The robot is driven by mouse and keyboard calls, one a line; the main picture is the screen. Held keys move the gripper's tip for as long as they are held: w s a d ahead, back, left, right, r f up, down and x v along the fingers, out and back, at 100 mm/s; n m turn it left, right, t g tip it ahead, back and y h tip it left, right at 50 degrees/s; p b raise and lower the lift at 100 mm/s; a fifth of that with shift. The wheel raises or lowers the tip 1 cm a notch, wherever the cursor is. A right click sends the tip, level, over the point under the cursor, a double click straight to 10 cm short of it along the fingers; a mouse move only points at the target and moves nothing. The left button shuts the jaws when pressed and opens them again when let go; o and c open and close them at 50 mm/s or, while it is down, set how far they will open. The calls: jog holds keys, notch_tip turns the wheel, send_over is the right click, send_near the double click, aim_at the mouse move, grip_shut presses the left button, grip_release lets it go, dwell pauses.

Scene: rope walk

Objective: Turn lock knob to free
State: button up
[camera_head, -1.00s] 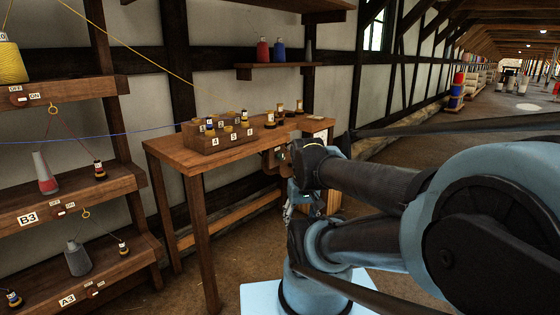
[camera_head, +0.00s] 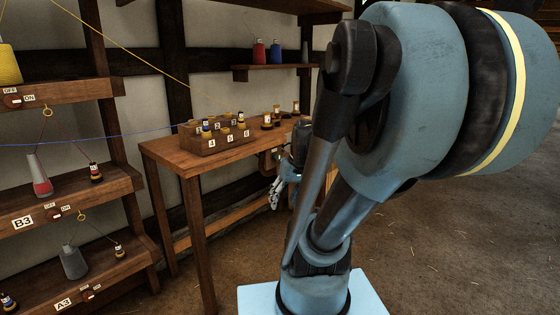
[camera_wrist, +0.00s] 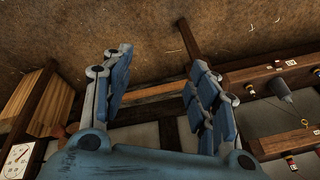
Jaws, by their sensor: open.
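I cannot make out a lock knob marked free for certain. A wooden block with a small pale label (camera_head: 268,160) hangs under the right end of the worktable, partly hidden by my arm. My gripper (camera_head: 278,190) is just below and in front of that block, beside the table's right end. In the wrist view my gripper (camera_wrist: 158,90) shows two blue-grey fingers spread wide with nothing between them. A white dial-like plate (camera_wrist: 17,158) with a red mark is at the lower left of the wrist view, outside the fingers.
The wooden worktable (camera_head: 162,153) bears a numbered spool rack (camera_head: 212,143) and several small spools. Shelves at the left carry cones, spools and red ON/OFF switches (camera_head: 12,101). Yellow and blue yarns cross above the table. Open earthen floor (camera_head: 450,240) lies at the right.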

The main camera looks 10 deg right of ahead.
jog(key=w+r+n+t+y, duration=0.1)
jog(key=w+r+n+y, duration=0.15)
jog(key=w, duration=0.75)
jog(key=n+t+y, duration=0.3)
jog(key=t, duration=0.4)
send_near(279, 157)
jog(key=x, duration=0.9)
jog(key=shift+w+f, duration=0.15)
jog(key=shift+f, duration=0.05)
jog(key=shift+c, duration=0.6)
jog(key=c, duration=1)
